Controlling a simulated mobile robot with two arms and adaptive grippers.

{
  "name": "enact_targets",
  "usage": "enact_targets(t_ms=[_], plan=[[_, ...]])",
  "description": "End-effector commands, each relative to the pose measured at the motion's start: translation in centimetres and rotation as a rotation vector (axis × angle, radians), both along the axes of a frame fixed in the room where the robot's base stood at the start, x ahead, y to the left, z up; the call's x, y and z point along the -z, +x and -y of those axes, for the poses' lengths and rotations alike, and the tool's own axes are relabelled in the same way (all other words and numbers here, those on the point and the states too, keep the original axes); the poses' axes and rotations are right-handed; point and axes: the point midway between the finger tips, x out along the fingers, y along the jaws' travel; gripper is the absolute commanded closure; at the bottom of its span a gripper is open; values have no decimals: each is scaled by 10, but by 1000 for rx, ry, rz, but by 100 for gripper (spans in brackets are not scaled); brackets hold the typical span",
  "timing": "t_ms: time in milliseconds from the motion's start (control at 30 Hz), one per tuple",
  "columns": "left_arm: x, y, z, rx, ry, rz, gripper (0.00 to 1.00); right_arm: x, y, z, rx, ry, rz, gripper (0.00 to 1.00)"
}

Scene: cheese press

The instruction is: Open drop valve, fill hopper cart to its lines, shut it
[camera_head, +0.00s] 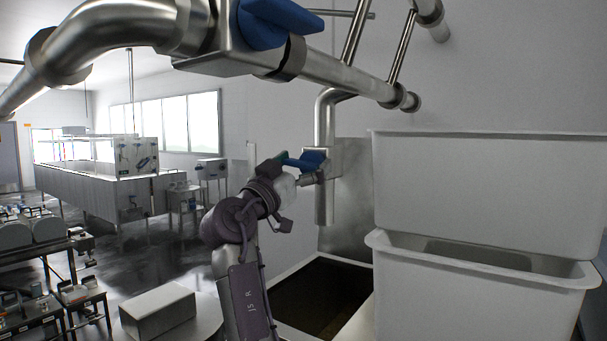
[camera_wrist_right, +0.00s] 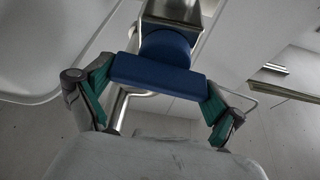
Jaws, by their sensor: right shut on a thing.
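The drop valve's blue handle (camera_head: 314,160) sits on a steel downpipe (camera_head: 325,205) in the middle of the head view. My right gripper (camera_head: 288,163) is shut on this handle from the left. In the right wrist view the blue handle (camera_wrist_right: 160,76) lies as a bar between the green pads of the gripper (camera_wrist_right: 158,92). The pipe's open end hangs above an open container with a pale rim (camera_head: 298,268) and a dark inside, perhaps the hopper cart. No fill lines and no flow can be made out. My left gripper is not in view.
Two large white tubs, an upper one (camera_head: 490,190) and a lower one (camera_head: 470,300), stand stacked at right, close to the pipe. A large steel pipe (camera_head: 110,30) with another blue handle (camera_head: 280,22) crosses above. A pale box (camera_head: 157,310) is at lower left.

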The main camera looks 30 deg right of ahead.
Motion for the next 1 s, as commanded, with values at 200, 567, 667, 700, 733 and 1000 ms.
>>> enact_targets(t_ms=[200, 567, 667, 700, 733, 1000], plan=[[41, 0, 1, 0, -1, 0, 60, 5, -2, 0, 1, 62, 165, 41], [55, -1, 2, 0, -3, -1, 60, 0, -3, 1, 3, 193, 476, 41], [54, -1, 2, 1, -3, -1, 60, 0, -3, 1, 3, 226, 557, 41], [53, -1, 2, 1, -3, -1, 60, -1, -3, 1, 2, 239, 589, 41], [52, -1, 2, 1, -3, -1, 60, 0, -3, 1, 4, 249, 610, 41], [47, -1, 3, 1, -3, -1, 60, 1, -4, 1, 1, 317, 769, 41]])
